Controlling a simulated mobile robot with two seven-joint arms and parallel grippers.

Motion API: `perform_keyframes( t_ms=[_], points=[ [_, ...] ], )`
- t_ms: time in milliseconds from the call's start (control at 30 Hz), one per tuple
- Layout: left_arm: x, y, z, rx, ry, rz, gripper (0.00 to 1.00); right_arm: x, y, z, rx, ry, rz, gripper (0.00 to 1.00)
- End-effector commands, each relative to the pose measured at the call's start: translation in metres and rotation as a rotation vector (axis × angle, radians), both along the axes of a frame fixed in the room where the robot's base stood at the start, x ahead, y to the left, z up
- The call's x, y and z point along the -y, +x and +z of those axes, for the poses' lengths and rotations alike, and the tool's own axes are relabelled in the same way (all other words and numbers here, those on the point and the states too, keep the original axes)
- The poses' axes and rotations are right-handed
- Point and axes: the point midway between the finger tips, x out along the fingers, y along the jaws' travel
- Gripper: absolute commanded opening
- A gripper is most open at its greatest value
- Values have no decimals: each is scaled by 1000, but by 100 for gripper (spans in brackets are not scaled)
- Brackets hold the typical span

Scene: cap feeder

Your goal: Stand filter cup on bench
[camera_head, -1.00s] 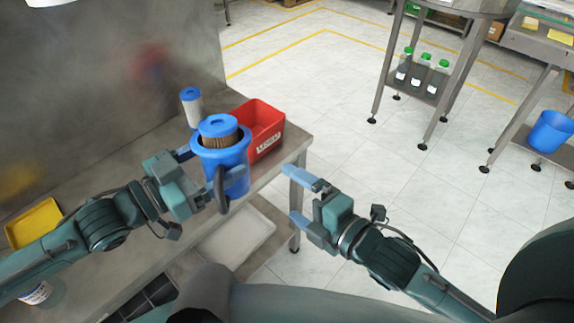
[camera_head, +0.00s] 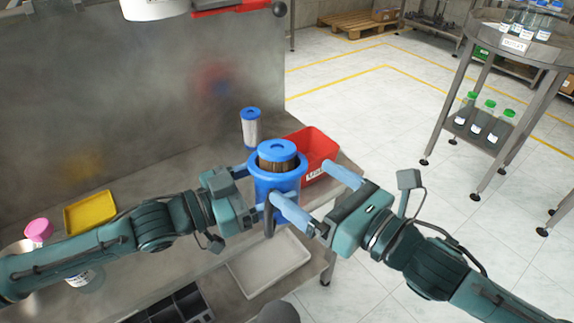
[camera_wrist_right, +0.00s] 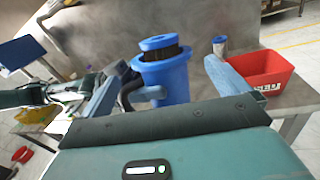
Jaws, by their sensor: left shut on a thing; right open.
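The filter cup is a blue cup (camera_head: 287,183) with a dark handle. A pleated filter with a blue cap (camera_head: 277,150) sits in its open top. My left gripper (camera_head: 250,190) is shut on the cup from the left. The cup looks upright; its base is hidden, so I cannot tell whether it touches the bench (camera_head: 348,172). My right gripper (camera_head: 308,186) is open, its fingers reaching toward the cup from the right. In the right wrist view the cup (camera_wrist_right: 163,78) shows between the two fingers.
A red bin (camera_head: 316,150) stands right behind the cup. A white cartridge with blue ends (camera_head: 250,128) stands by the back panel. A yellow tray (camera_head: 90,212) and a pink-capped jar (camera_head: 40,230) are at left. A white tray (camera_head: 268,266) lies lower, in front.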

Motion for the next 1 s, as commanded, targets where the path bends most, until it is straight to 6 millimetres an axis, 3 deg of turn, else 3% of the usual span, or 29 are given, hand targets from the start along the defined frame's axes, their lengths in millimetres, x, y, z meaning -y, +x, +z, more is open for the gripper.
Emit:
perform_keyframes(
  t_ms=[200,400,833,1000],
  points=[
    [0,0,1,2,-2,-1,19,-30,30,1,-1,5,0,100],
    [0,0,1,2,-2,-1,19,-46,47,0,-1,3,0,100],
    [0,0,1,2,-2,-1,19,-52,53,0,-2,1,0,99],
    [0,0,1,2,-2,-1,19,-52,53,0,-2,1,0,85]
  ],
)
